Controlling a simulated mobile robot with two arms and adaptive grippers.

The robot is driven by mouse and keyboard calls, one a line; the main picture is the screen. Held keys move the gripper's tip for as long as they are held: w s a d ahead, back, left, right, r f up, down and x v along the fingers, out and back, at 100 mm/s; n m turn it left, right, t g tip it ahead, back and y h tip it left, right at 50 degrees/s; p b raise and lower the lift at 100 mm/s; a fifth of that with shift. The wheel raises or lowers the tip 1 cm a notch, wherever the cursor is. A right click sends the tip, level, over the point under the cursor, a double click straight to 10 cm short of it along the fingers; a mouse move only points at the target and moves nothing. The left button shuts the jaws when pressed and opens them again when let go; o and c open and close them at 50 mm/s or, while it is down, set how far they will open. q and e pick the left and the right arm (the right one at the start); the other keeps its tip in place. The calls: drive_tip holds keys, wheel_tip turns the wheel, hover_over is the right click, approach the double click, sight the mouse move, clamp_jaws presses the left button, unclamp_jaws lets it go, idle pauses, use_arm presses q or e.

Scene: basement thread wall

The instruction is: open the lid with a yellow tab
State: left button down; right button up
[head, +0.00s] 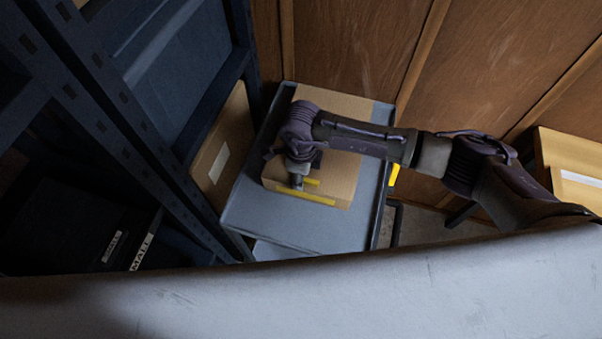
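A brown cardboard box (338,185) sits on a grey cart top (255,215). A yellow strip (318,197) runs along the box's near edge, and a smaller yellow piece shows just behind it. I cannot tell which of these is the lid's tab. The lid looks flat, though my arm covers much of it. My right arm comes in from the right across the box, and its gripper (296,182) points down at the near left part of the box, by the yellow strip. Its fingers are too small and dark to read. My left gripper is out of view.
A wooden wall (360,45) is behind. Another box (575,170) is at the right. The cart's near left surface is bare.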

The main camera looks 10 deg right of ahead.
drive_tip(key=c, duration=0.7)
clamp_jaws()
drive_tip(key=shift+w+r, duration=0.1)
drive_tip(key=shift+r, duration=0.5)
drive_tip(key=w+d+r+g, duration=0.1)
drive_tip(key=w+r, duration=0.2)
drive_tip(key=r, duration=0.5)
drive_tip(key=w+d+r+g+y+b, duration=0.1)
drive_tip(key=w+r, duration=0.3)
drive_tip(key=r, duration=0.5)
drive_tip(key=shift+w+d+r+g, duration=0.15)
drive_tip(key=shift+d+g, duration=0.15)
drive_tip(key=shift+d, duration=0.2)
